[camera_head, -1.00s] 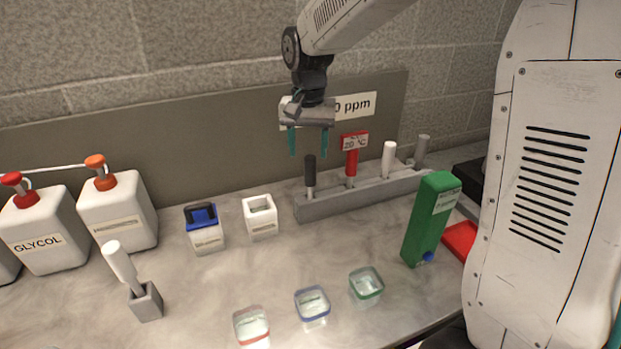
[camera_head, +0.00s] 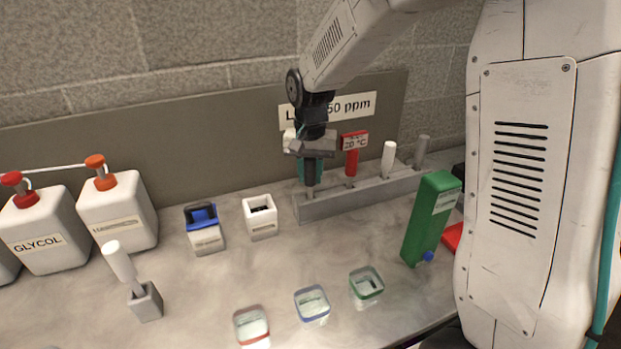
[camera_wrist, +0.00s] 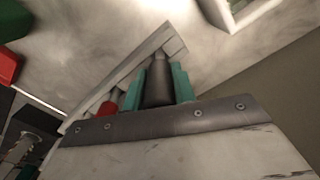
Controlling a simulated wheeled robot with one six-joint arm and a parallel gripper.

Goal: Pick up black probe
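The black probe (camera_head: 310,176) stands upright in the leftmost place of the grey rack (camera_head: 340,204), its pale lower end at the rack. My gripper (camera_head: 310,172) points down over it, with a teal finger on each side of the dark handle. In the wrist view, the black probe (camera_wrist: 158,82) fills the space between the teal fingers of my gripper (camera_wrist: 160,85), which look closed against it. The probe's top is hidden by the gripper body.
A green box (camera_head: 430,220) stands to the right. A white open container (camera_head: 260,222) is left of the rack.

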